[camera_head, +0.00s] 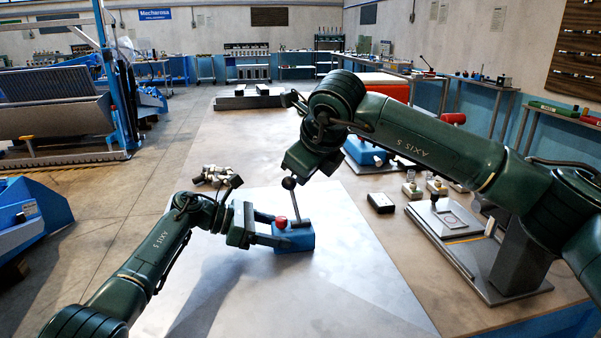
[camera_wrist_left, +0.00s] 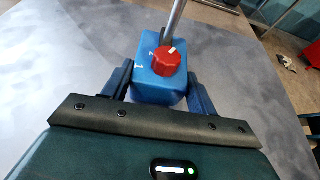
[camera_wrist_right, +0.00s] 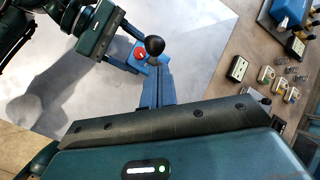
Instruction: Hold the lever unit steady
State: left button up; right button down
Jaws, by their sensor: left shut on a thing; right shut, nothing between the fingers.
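The lever unit is a blue box (camera_head: 294,239) with a red knob (camera_head: 281,222) and a metal lever (camera_head: 297,207) topped by a black ball (camera_head: 289,183). It stands on the pale sheet on the table. My left gripper (camera_head: 279,236) is shut on the box, one finger on each side, as the left wrist view (camera_wrist_left: 160,88) shows. The red knob (camera_wrist_left: 166,61) faces that camera, beside the numerals 1 and 2. My right gripper (camera_wrist_right: 157,73) is shut and empty, with its fingertips close to the black ball (camera_wrist_right: 154,45). I cannot tell whether they touch it.
A black block (camera_head: 381,203) and several small parts lie right of the pale sheet (camera_head: 350,290). A grey stand (camera_head: 480,262) is at the right. A cluster of light and dark pieces (camera_head: 217,176) lies behind my left arm. The sheet's front is clear.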

jog(key=s+d+f+v, duration=0.1)
jog(key=v, duration=1.1)
jog(key=shift+d, duration=0.15)
jog(key=shift+w, duration=0.15)
